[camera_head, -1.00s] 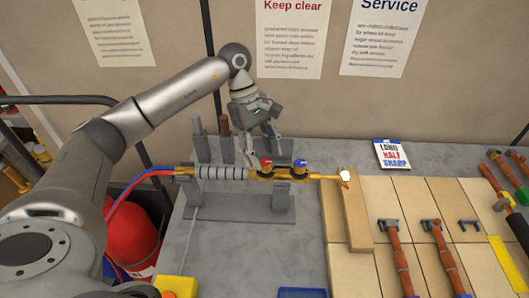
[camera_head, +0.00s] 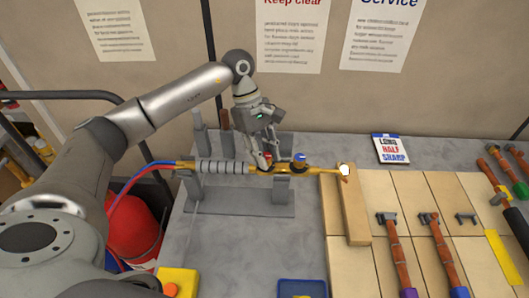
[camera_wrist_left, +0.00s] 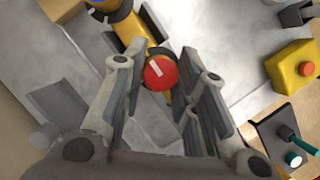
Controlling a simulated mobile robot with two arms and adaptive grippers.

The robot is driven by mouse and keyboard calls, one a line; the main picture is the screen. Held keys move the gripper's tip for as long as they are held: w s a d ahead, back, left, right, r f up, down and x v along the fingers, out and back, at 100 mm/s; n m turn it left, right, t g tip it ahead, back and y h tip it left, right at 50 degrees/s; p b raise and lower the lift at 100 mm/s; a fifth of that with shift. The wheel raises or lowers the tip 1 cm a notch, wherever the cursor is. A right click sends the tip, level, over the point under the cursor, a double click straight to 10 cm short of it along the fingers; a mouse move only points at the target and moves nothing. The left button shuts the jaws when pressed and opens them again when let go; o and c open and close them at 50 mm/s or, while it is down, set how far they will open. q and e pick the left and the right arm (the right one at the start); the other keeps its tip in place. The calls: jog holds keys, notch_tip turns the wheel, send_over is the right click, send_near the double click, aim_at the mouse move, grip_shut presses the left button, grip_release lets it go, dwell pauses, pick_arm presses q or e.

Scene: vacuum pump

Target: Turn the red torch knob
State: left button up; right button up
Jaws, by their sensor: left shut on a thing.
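The brass torch (camera_head: 325,174) lies level on a grey stand (camera_head: 230,210), with a grey ribbed grip (camera_head: 220,168) and red and blue hoses at its left end. Its red knob (camera_head: 267,156) is partly hidden by my left gripper (camera_head: 263,163), which reaches down from above. In the left wrist view, the round red knob (camera_wrist_left: 160,73) with a slanted white mark sits between the fingertips of my left gripper (camera_wrist_left: 162,80), which is shut on it. The blue knob (camera_head: 299,157) stands to the right on the torch. My right gripper is not in view.
Wooden boards (camera_head: 400,200) with several hammers lie to the right. A small printed card (camera_head: 390,149) is behind them. A yellow box with a red button (camera_head: 177,281) and a blue tray (camera_head: 302,288) are at the front. Upright tool handles (camera_head: 198,135) stand behind the torch.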

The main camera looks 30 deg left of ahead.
pick_arm(q)
jog(key=shift+f+n+b, duration=0.2)
jog(key=shift+n+b, duration=0.4)
jog(key=shift+b, duration=0.4)
jog(key=n+t+b, duration=0.1)
jog(key=n+b, duration=0.2)
jog(key=n+t+b, duration=0.2)
jog(key=n+b, duration=0.2)
jog(key=shift+s+b, duration=0.2)
jog(key=shift+b, duration=0.1)
jog(key=n+t+b, duration=0.1)
jog(key=n+b, duration=0.1)
jog(key=n+y+b, duration=0.1)
jog(key=n+b, duration=0.1)
jog(key=n, duration=0.1)
jog(key=shift+r+t, duration=0.1)
jog(key=shift+t, duration=0.3)
jog(key=shift+s+d+r+n+t+y+b, duration=0.1)
jog(key=shift+n+t+y+b, duration=0.3)
jog(key=shift+n, duration=0.75)
jog(key=shift+d+r+n+t+y+b, duration=0.1)
jog(key=shift+n+y+b, duration=0.45)
jog(key=shift+n, duration=0.6)
jog(key=o, duration=1)
jog(key=shift+o, duration=0.2)
